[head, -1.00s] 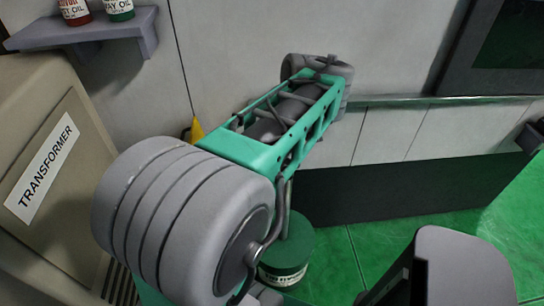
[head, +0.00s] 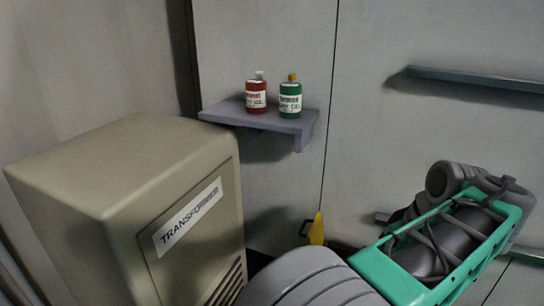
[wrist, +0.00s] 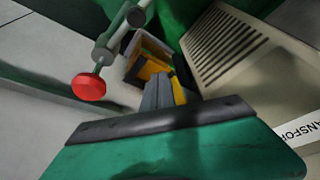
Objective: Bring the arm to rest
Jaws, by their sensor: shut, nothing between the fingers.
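My arm shows in the head view as a green open frame with grey rounded joints, at the lower right. Its fingertips are not in that view. In the wrist view my gripper (wrist: 162,96) shows as narrow grey fingers just beyond the dark-edged green part of my wrist. The fingers are shut with nothing held. They point toward a gap beside the beige transformer cabinet (wrist: 232,45). I cannot tell how far they are from it.
The transformer cabinet (head: 190,215) stands at the left in the head view. A wall shelf (head: 285,122) holds a red bottle (head: 256,97) and a green bottle (head: 290,102). A yellow object (head: 316,230) is low by the wall. A red knob (wrist: 89,87) on a grey fitting shows in the wrist view.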

